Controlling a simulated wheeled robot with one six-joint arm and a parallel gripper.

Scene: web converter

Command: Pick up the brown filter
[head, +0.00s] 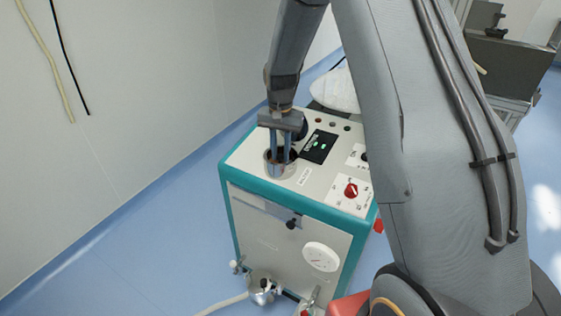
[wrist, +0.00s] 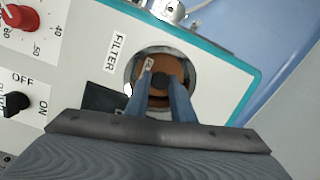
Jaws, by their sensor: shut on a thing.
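The brown filter (wrist: 172,63) sits inside a round metal-rimmed opening in the top of a white and teal machine, beside a label reading FILTER. It has a dark knob at its middle. My gripper (wrist: 161,84) points down into the opening, and its two blue fingers are shut on the filter's knob. In the head view, my gripper (head: 281,155) reaches down into the opening at the machine's left side. The filter (head: 272,157) is mostly hidden there by the fingers and the rim.
The machine's top (head: 250,150) carries a dark display (head: 319,147) and a red knob (head: 351,190) right of the opening. A white gauge (head: 321,257) and metal fittings are on its front. A wall stands to the left. Blue floor is clear at the left.

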